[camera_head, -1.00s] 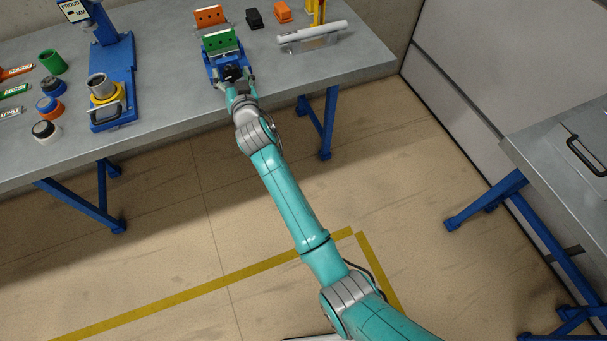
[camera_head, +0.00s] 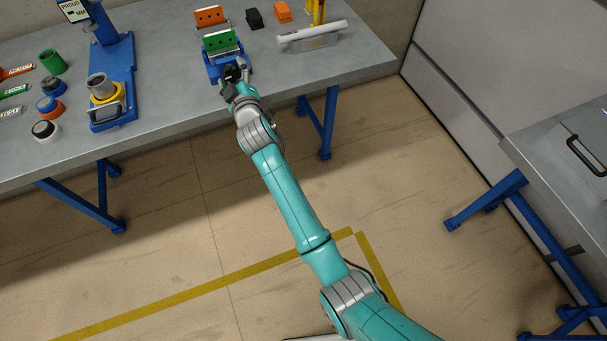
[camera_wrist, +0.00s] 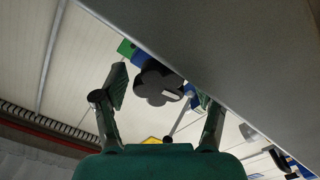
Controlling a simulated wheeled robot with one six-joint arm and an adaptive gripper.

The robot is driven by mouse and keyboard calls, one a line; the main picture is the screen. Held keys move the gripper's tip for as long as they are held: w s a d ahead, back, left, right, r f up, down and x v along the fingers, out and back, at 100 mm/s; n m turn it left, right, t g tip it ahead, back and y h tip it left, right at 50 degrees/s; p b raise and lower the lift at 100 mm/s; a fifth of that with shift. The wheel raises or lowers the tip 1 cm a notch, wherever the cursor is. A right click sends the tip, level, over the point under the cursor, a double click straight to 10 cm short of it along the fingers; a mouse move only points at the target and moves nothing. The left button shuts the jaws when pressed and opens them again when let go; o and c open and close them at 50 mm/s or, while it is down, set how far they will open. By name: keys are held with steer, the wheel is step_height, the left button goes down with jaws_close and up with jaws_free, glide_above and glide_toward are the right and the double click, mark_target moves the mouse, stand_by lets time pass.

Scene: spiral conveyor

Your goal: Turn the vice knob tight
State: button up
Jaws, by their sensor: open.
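The vice has a blue base (camera_head: 222,68), a green jaw (camera_head: 221,43) and an orange jaw (camera_head: 209,16), and stands near the table's front edge. Its dark lobed knob (camera_head: 233,73) faces me and also shows large in the wrist view (camera_wrist: 157,86). My gripper (camera_head: 235,78) is at the knob, with its fingers on either side. In the wrist view my gripper (camera_wrist: 160,95) is open, with the knob between and beyond the fingertips. A gap shows beside the left finger; I cannot tell whether the right finger touches.
A blue stand (camera_head: 112,75) with a yellow ring and grey cylinder is left of the vice. A white tube on a holder (camera_head: 311,38) is to the right. Black (camera_head: 254,18) and orange (camera_head: 283,12) blocks lie behind. The floor in front is clear.

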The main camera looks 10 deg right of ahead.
steer(key=n, duration=0.5)
steer(key=shift+n, duration=0.3)
steer(key=n, duration=0.6)
steer(key=shift+d+n, duration=0.1)
steer(key=shift+n, duration=0.2)
steer(key=n, duration=0.6)
steer(key=shift+r, duration=0.2)
steer(key=n, duration=0.6)
steer(key=shift+r, duration=0.1)
steer(key=v, duration=1.1)
steer(key=s+d+f+m+g, duration=0.1)
steer(key=s+d+f+m, duration=0.8)
steer(key=s+d+f, duration=0.3)
steer(key=s, duration=0.3)
steer(key=shift+s+d+m+h, duration=0.2)
steer(key=shift+d+m+h, duration=0.15)
steer(key=shift+m+h, duration=0.05)
steer(key=shift+f, duration=0.1)
